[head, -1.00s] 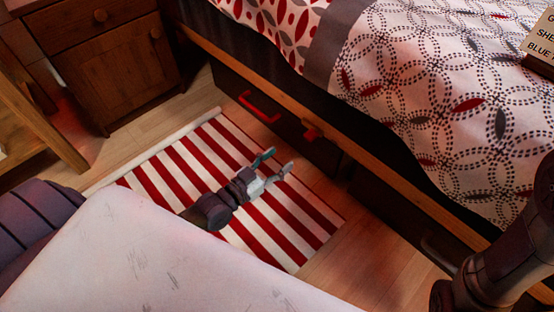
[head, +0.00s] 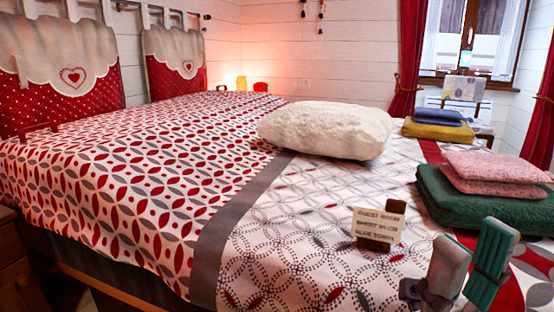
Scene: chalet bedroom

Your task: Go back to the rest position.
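My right gripper (head: 478,236) is at the bottom right of the head view, with its fingers pointing up. One finger is pale grey and the other is teal. They stand apart with nothing seen between them, so it is open and empty. It shows in front of the bed's near right part, to the right of the small sign and below the green folded cloth. Its wrist is cut off by the frame's lower edge. My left gripper is not in view.
The bed (head: 130,195) fills the middle. On it are a white pillow (head: 327,130), a small lettered sign (head: 378,226), pink folded cloths (head: 495,167) on a green one (head: 455,207), and a blue cloth (head: 433,115) on a yellow one (head: 438,131).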

